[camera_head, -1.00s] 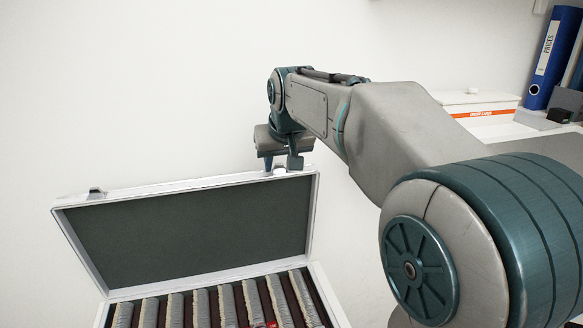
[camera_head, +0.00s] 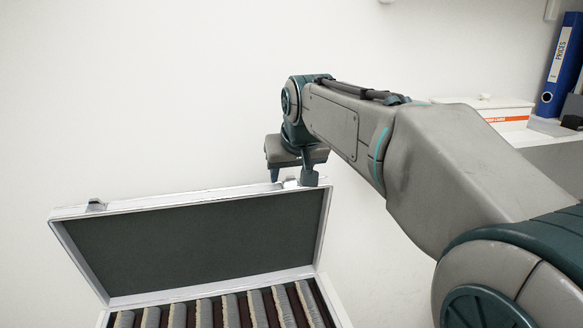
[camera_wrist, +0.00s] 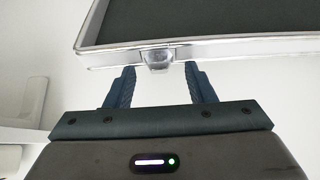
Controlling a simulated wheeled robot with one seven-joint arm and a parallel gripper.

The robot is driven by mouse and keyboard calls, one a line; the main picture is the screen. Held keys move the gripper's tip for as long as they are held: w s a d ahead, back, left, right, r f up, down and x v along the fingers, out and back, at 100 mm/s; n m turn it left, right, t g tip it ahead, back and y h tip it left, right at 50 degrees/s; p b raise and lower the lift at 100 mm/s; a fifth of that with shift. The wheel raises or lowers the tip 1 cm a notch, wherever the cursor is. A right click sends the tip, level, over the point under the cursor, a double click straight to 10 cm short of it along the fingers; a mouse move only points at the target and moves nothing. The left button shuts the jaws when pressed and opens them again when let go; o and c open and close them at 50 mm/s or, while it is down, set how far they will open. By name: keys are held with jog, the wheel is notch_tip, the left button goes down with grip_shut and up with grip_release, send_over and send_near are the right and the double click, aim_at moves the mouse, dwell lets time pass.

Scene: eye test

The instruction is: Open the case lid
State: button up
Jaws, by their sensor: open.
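The case lid (camera_head: 190,238) stands raised and open in the head view, its dark lining facing me and its silver rim (camera_head: 140,203) at the top. The case holds several grey rolls or strips (camera_head: 230,312) in a dark red interior. My gripper (camera_head: 292,178) is at the right part of the lid's top edge. In the wrist view my gripper (camera_wrist: 160,82) is open, with its two fingers on either side of a silver latch (camera_wrist: 157,58) on the lid's rim. Nothing is clearly held. Whether a finger touches the rim cannot be told.
A white wall stands behind the case. At the right, a shelf carries a white box with an orange stripe (camera_head: 505,117) and a blue binder (camera_head: 560,62). A second latch (camera_head: 96,205) sits at the lid's left.

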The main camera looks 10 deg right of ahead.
jog(key=v, duration=1.3)
jog(key=shift+s+r+b, duration=0.25)
jog(key=shift+r+b, duration=0.1)
jog(key=shift+b, duration=0.1)
